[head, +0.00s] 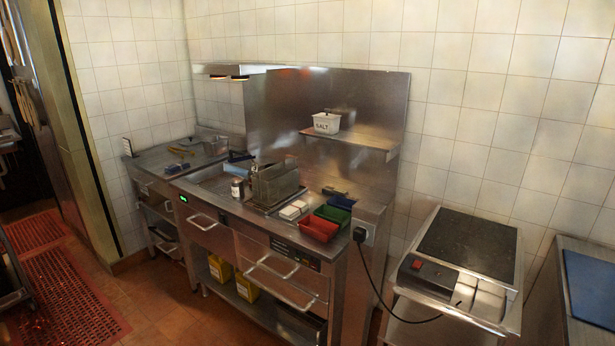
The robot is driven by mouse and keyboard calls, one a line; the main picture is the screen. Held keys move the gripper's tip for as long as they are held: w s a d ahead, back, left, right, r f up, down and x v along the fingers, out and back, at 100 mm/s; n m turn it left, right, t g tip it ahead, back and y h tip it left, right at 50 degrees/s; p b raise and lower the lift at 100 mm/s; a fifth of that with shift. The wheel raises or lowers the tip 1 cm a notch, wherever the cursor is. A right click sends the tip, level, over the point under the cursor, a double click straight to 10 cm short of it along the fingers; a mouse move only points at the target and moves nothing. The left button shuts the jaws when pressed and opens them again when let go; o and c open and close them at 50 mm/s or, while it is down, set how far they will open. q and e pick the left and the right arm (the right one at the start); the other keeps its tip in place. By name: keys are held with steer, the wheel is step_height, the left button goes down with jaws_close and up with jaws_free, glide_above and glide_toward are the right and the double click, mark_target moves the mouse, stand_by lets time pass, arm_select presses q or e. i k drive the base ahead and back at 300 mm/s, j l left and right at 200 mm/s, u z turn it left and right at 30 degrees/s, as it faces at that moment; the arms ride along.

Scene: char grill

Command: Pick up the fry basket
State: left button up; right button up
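A metal fry basket (276,184) appears to stand upright on the steel fryer counter (222,212), near its middle. It looks like mesh, but its details are too small to tell. A second basket-like metal shape (215,146) sits farther back on the left unit. Dark blue handle-like pieces show at the left unit (175,168), behind the counter (240,156) and right of the upright basket (336,192). I cannot tell which basket each belongs to. Neither of my grippers is in view.
Red (319,228) and green (332,214) trays sit at the counter's right end. A salt tub (326,122) stands on the shelf (352,138). A shaker (237,189) is beside the basket. Drawer handles (282,268) stick out in front. A griddle (470,244) stands at right. The front floor is clear.

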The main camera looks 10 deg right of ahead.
mark_target(275, 183)
steer(key=i+j+z, duration=0.4)
steer(key=i+j, duration=1.2)
steer(key=j, duration=0.25)
steer(key=i+j+z, duration=0.1)
steer(key=i+j, duration=0.65)
steer(key=j, duration=0.3)
